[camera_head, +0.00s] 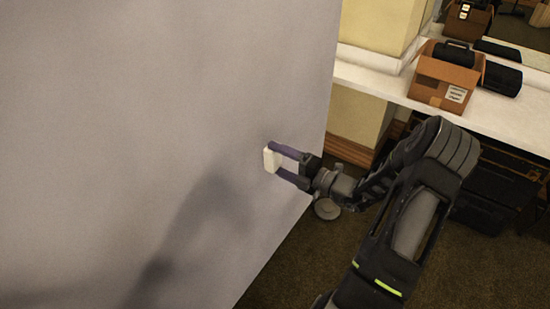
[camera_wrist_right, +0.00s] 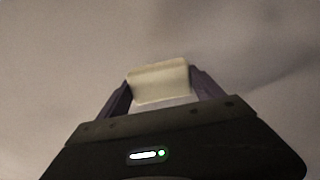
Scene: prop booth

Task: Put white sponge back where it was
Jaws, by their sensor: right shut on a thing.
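The white sponge (camera_head: 269,160) is a small pale block held between the fingertips of my right gripper (camera_head: 273,159), in front of the large grey surface in the head view. It also shows in the right wrist view, where the sponge (camera_wrist_right: 159,81) sits between the two dark fingers of the right gripper (camera_wrist_right: 160,88). The gripper is shut on it. I cannot tell whether the sponge touches the grey surface. My left gripper is in neither view.
A large plain grey surface (camera_head: 150,100) fills the left. A white counter (camera_head: 370,78) at the upper right bears an open cardboard box (camera_head: 428,92) and black cases (camera_head: 502,78). Dark items (camera_head: 485,195) stand under the counter. Brown carpet (camera_head: 310,265) shows below.

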